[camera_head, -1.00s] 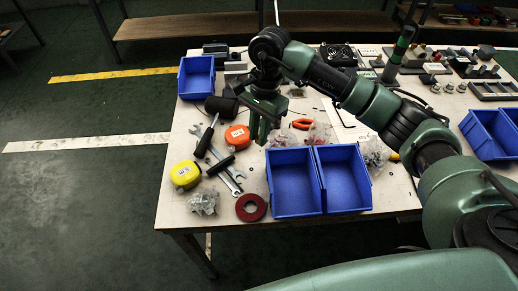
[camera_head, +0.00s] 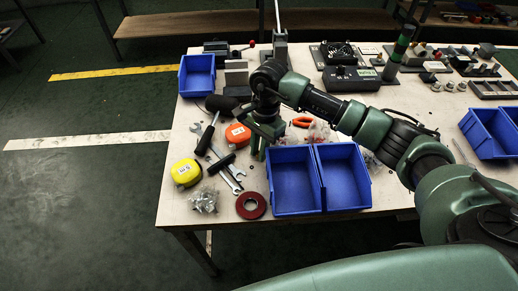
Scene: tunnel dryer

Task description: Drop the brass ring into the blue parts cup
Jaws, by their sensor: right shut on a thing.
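My right gripper (camera_head: 259,153) is over the workbench, just behind the left one of two joined blue bins (camera_head: 296,187). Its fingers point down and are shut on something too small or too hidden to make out. I cannot see the brass ring. The right one of the joined blue bins (camera_head: 343,181) looks empty, as does its neighbour. Another blue bin (camera_head: 198,77) stands at the bench's back left, and more blue bins (camera_head: 490,134) stand at the right edge. I cannot tell which is the parts cup. My left gripper is not in view.
Left of the gripper lie a yellow tape measure (camera_head: 185,172), an orange one (camera_head: 238,134), wrenches and a screwdriver. A bag of small parts (camera_head: 204,199) and a red tape roll (camera_head: 251,206) lie near the front edge. Black devices (camera_head: 351,79) stand at the back.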

